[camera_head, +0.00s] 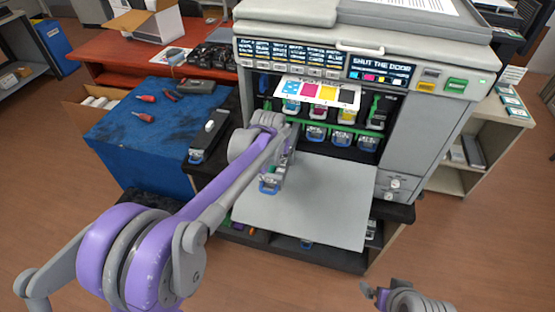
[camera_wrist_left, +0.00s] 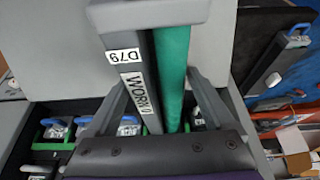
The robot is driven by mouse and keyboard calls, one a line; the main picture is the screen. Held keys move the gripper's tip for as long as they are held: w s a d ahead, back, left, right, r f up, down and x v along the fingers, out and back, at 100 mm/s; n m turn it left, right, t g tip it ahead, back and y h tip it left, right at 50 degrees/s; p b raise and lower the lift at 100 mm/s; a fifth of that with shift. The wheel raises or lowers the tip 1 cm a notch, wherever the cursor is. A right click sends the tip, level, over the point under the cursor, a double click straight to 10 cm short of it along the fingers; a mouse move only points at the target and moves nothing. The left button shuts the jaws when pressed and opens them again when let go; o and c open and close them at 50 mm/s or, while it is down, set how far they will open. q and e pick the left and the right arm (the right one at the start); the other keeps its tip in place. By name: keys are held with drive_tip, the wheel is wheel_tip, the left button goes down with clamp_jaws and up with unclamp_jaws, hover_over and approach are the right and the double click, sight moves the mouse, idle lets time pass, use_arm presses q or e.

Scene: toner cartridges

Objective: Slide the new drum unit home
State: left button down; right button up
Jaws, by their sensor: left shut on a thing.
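My left gripper (camera_head: 282,160) is in front of the printer's open bay, above the lowered door (camera_head: 310,212). It is shut on a drum unit (camera_head: 269,184), whose blue end shows below the gripper. In the left wrist view the held drum unit (camera_wrist_left: 133,75) is a dark grey bar with "D79" and "WORK" labels beside a green roller (camera_wrist_left: 172,70), between the fingers. The printer (camera_head: 420,130) shows "SHUT THE DOOR" on its display. My arm hides part of the bay's left side. My right gripper (camera_head: 375,292) is low at the right; its jaws are unclear.
Several units (camera_head: 341,138) with blue ends sit in the bay's lower row, below coloured cartridges. Another long dark unit (camera_head: 210,135) lies on a black surface left of the printer. A blue mat (camera_head: 140,150) holds red-handled tools. A shelf (camera_head: 480,140) stands at right.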

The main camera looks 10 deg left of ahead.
use_arm(q)
drive_tip(key=shift+w, duration=1.4)
drive_tip(key=shift+f, duration=0.1)
unclamp_jaws()
drive_tip(key=shift+s, duration=0.15)
drive_tip(key=shift+s, duration=1.95)
